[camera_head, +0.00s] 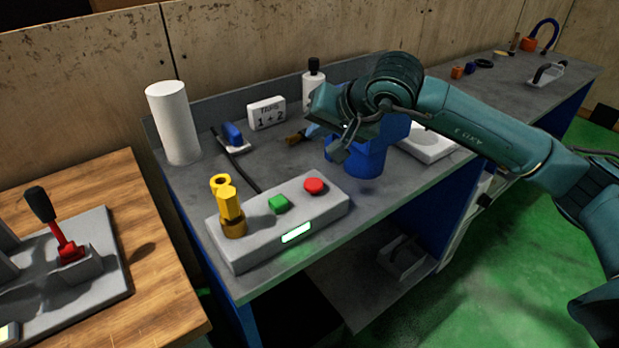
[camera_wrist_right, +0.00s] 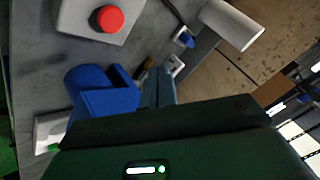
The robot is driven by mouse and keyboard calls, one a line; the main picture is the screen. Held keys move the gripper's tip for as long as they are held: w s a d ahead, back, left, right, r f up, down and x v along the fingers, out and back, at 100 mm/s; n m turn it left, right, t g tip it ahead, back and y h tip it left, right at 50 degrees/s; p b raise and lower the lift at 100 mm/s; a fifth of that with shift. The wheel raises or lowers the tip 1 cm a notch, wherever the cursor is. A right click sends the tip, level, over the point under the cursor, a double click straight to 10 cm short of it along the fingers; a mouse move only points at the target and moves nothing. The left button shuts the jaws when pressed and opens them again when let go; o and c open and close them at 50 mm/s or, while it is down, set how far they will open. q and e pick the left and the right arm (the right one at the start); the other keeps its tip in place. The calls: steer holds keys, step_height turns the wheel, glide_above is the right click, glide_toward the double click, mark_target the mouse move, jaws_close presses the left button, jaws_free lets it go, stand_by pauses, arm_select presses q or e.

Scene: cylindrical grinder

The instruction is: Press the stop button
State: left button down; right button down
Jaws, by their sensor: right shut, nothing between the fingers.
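The red stop button (camera_head: 314,185) sits at the right end of a grey control box (camera_head: 325,205) on the workbench. A green button (camera_head: 279,203) is to its left, and a lit green display (camera_head: 296,232) is on the box's front. My right gripper (camera_head: 339,146) is shut and empty, above the bench, behind and to the right of the red button and apart from it. In the right wrist view the red button (camera_wrist_right: 110,18) shows near the top, left of the gripper (camera_wrist_right: 158,84). My left gripper is not in view.
A blue container (camera_head: 366,160) stands close below my right gripper. Yellow fittings (camera_head: 230,212) stand on the box's left end. A red lever (camera_head: 68,249) is on the left table.

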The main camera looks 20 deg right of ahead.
mark_target(317, 186)
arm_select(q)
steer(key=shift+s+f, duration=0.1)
arm_select(e)
steer(key=shift+s, duration=0.1)
